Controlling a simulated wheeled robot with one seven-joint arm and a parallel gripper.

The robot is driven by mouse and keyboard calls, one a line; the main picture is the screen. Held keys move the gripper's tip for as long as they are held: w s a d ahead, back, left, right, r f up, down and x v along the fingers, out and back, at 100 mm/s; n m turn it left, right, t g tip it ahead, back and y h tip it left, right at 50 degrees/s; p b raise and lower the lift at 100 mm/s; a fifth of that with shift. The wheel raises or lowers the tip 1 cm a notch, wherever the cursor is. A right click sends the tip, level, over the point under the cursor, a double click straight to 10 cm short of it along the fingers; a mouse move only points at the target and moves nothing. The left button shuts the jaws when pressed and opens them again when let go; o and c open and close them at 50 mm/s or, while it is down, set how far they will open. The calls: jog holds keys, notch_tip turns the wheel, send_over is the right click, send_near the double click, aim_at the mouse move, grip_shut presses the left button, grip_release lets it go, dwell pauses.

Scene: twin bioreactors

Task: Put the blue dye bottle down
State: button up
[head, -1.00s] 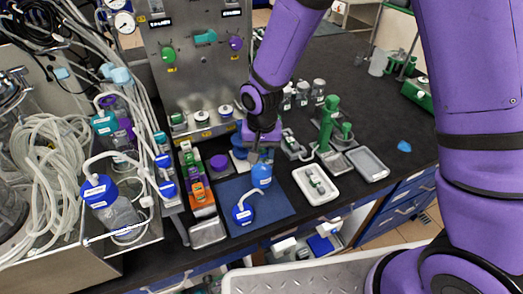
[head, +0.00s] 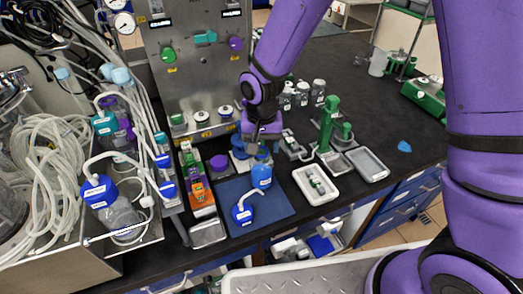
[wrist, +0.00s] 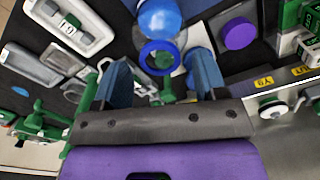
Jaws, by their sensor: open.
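The blue dye bottle (head: 262,177) stands upright on the dark blue mat (head: 278,206), near its back edge. My gripper (head: 262,147) is just above and behind the bottle's top. In the wrist view the bottle (wrist: 160,17) is at the top centre. Its blue ring-like top (wrist: 161,56) lies between the tips of my open gripper (wrist: 160,60), with gaps visible on both sides. My gripper partly hides the area behind the bottle in the head view.
A blue-capped piece with a white tube (head: 242,214) sits on the mat in front. A white tray (head: 316,184) is to the right, an orange rack (head: 201,194) to the left. A green stand (head: 327,125) rises behind right. The steel panel (head: 190,75) stands behind.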

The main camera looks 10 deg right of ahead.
notch_tip(320, 180, up, 9)
jog(key=shift+r, duration=0.2)
jog(key=s+d+r+t, duration=0.1)
jog(key=s+d+r, duration=0.1)
jog(key=d+r, duration=0.45)
jog(key=s+d+r+t, duration=0.1)
jog(key=s+d+r, duration=0.2)
jog(key=d+r, duration=0.35)
jog(key=s+d+r+t, duration=0.1)
jog(key=s+d+r, duration=0.2)
jog(key=s+d, duration=0.2)
jog(key=s+d+r+n+t, duration=0.1)
jog(key=s+d+r, duration=0.3)
jog(key=s, duration=0.5)
jog(key=shift+s+d+r+t, duration=0.15)
jog(key=shift+s+d+t, duration=0.15)
jog(key=shift+d+t, duration=0.5)
jog(key=shift+d, duration=0.15)
